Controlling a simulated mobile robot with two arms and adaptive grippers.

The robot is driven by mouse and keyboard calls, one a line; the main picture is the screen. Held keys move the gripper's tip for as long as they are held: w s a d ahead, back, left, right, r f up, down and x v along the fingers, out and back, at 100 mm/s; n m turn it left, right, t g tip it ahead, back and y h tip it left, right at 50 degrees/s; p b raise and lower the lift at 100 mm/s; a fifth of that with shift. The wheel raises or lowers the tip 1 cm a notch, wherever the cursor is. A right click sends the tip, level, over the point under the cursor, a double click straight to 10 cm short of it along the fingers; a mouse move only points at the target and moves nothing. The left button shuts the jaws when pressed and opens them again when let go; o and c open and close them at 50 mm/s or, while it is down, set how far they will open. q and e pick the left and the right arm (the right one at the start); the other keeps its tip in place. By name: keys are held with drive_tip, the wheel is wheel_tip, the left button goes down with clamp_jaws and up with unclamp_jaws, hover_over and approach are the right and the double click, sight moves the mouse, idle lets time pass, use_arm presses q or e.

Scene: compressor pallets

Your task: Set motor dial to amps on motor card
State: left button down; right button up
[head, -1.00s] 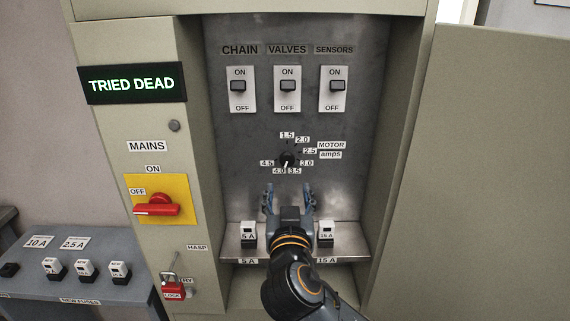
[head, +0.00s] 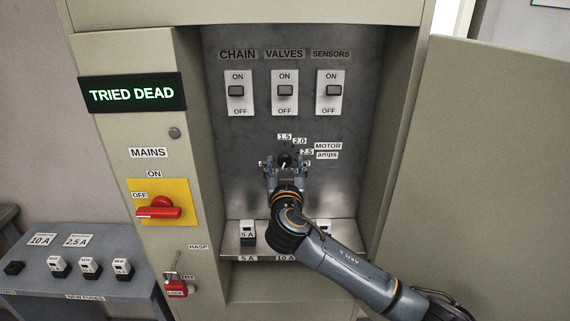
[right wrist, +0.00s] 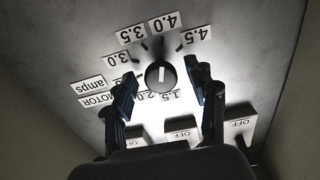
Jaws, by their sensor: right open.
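The motor dial (head: 285,159) is a small black round knob on the grey panel, ringed by amp labels from 1.5 to 4.5. In the right wrist view, upside down, the dial (right wrist: 160,76) shows a white pointer line roughly between the 3.5 and 4.0 labels. My right gripper (head: 285,165) is open in front of the dial. In the wrist view its fingers (right wrist: 163,84) stand on either side of the knob, with gaps on both sides. The gripper hides the lower labels in the head view. My left gripper is not in view. I see no motor card.
Chain, valves and sensors switches (head: 285,92) sit above the dial. A shelf (head: 235,240) with fuses lies below, partly behind my right arm. The red mains switch (head: 158,208) and a red lock (head: 177,289) are at left. The cabinet door (head: 480,180) stands open at right.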

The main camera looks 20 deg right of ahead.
drive_tip(key=c, duration=1.1)
drive_tip(key=shift+c, duration=0.2)
